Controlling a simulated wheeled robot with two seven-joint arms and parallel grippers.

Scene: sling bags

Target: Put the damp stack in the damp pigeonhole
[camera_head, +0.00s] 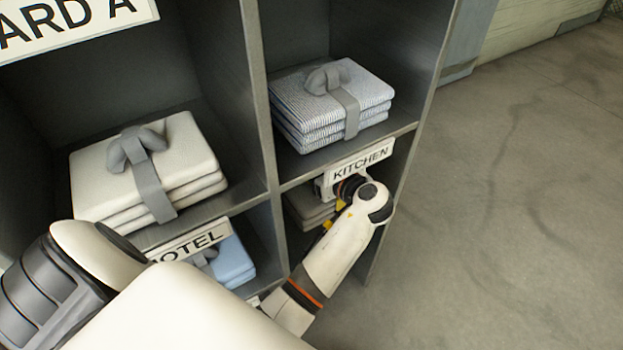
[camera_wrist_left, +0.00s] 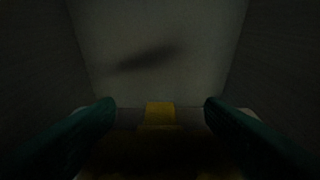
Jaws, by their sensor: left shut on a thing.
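My left arm reaches into the lower right pigeonhole, under the KITCHEN label (camera_head: 360,163). A dull grey-beige stack (camera_head: 304,207) shows in that pigeonhole, partly hidden behind my arm. In the left wrist view, my left gripper (camera_wrist_left: 160,114) has its two green fingers on either side of a dark stack with a yellow band (camera_wrist_left: 160,108). The gripper is shut on this stack inside a dim compartment. Small yellow patches show beside my wrist in the head view. Any label naming the damp pigeonhole is not visible. My right gripper is not in view.
A blue-striped stack (camera_head: 335,100) lies in the upper right pigeonhole. A white stack (camera_head: 145,170) lies at left above the partly covered HOTEL label (camera_head: 192,241), with a blue stack (camera_head: 230,262) below. A divider (camera_head: 258,100) separates the columns. The floor at right is clear.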

